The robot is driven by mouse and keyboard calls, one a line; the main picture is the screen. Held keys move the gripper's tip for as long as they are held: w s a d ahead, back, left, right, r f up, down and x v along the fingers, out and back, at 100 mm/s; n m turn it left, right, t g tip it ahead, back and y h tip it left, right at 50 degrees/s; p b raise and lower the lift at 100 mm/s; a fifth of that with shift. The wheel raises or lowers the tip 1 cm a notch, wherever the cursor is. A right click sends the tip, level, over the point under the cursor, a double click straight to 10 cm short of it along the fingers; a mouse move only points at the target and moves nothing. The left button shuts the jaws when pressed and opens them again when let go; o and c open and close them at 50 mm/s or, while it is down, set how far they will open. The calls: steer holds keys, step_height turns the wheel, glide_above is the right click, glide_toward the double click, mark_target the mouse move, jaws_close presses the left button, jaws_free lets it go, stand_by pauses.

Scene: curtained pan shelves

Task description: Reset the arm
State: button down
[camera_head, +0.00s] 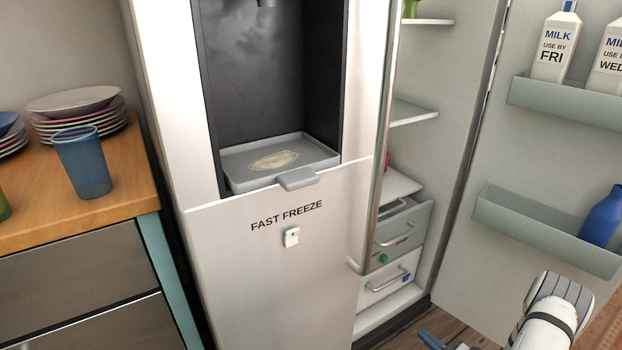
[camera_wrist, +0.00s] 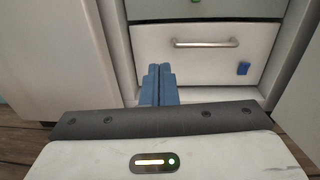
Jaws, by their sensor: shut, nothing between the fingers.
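My gripper (camera_wrist: 159,85) shows in the wrist view with its two blue fingers pressed together, shut and empty. It points at the lower white drawer (camera_wrist: 205,52) inside the open fridge, with the fingertips in front of and below its handle. In the head view, part of my arm shows at the bottom right, and a blue finger of my gripper (camera_head: 430,340) is at the bottom edge, low in front of the fridge opening. The lower drawer (camera_head: 385,292) looks shut in the head view.
The fridge door (camera_head: 480,240) stands open on the right, holding milk bottles (camera_head: 556,45) and a blue bottle (camera_head: 603,218). The upper drawer (camera_head: 405,232) seems pulled out a little. A counter (camera_head: 100,205) with plates (camera_head: 80,115) and a blue cup (camera_head: 84,162) is at left.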

steer(key=s+a+r+n+g+y+p, duration=0.1)
steer(key=a+r+n+g+p, duration=0.35)
steer(key=r, duration=0.75)
steer(key=s+a+r+n+g+y+p, duration=0.15)
steer(key=a+r+n+g+p, duration=0.35)
steer(key=r, duration=0.7)
steer(key=s+a+r+n+g+p, duration=0.2)
steer(key=a+r+n+g+p, duration=0.3)
steer(key=r, duration=0.7)
steer(key=s+a+r+n+h+p, duration=0.1)
steer(key=s+r+n+h+p, duration=0.3)
steer(key=r, duration=0.6)
steer(key=s+a+r+n+t+h+p, duration=0.1)
steer(key=s+r+n+h+p, duration=0.3)
steer(key=r, duration=0.7)
steer(key=s+a+r+n+t+h+p, duration=0.1)
steer(key=s+r+n+h+p, duration=0.3)
steer(key=r, duration=0.7)
steer(key=s+n+p, duration=0.2)
steer(key=s+p, duration=0.1)
steer(key=s, duration=0.1)
steer(key=shift+s+a+h, duration=0.2)
steer(key=shift+a+h, duration=0.15)
steer(key=shift+a, duration=0.05)
steer(key=shift+r+t, duration=0.1)
steer(key=shift+t, duration=0.15)
